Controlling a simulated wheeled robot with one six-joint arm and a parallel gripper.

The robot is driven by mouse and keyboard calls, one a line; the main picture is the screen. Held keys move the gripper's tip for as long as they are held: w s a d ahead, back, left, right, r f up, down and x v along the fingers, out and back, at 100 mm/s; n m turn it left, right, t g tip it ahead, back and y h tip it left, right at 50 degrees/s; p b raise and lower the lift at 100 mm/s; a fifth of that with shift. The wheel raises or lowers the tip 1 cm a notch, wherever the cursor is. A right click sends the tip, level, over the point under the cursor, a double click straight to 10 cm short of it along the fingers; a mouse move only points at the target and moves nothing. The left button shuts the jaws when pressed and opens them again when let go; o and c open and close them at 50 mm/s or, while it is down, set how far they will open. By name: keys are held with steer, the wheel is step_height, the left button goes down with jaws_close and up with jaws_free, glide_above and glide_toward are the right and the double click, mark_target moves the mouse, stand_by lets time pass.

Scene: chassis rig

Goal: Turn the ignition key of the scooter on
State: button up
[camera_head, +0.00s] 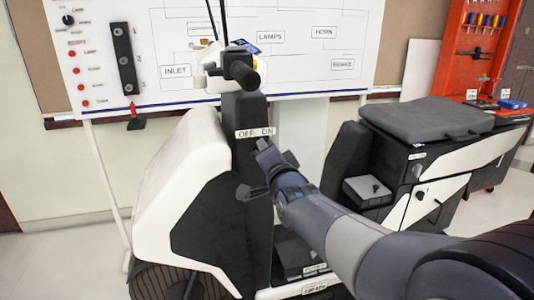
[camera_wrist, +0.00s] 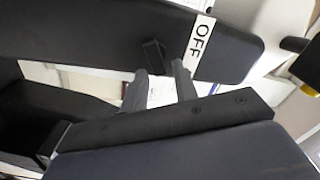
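The scooter (camera_head: 195,165) stands in the middle of the head view, with a white shell and a black front column. An "OFF ON" label (camera_head: 255,132) is on the column, and its "OFF" part (camera_wrist: 199,42) shows in the wrist view. A small dark piece, apparently the ignition key (camera_wrist: 153,55), sticks out beside the label in the wrist view. My gripper (camera_head: 272,157) is close to the column, just below the label. In the wrist view my gripper (camera_wrist: 160,82) has its fingers apart, with the dark piece just beyond the fingertips. The head view does not show the key clearly.
The handlebar (camera_head: 240,70) is above the label. The black seat (camera_head: 425,118) and a grey box (camera_head: 367,191) are on the right. A white diagram board (camera_head: 300,62) stands behind, and a red tool panel (camera_head: 478,50) is at the far right.

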steer(key=shift+o, duration=0.5)
steer(key=s+d, duration=0.2)
steer(key=s, duration=0.8)
steer(key=shift+s, duration=0.3)
steer(key=w+a, duration=0.2)
steer(key=w, duration=0.8)
steer(key=shift+w, duration=0.3)
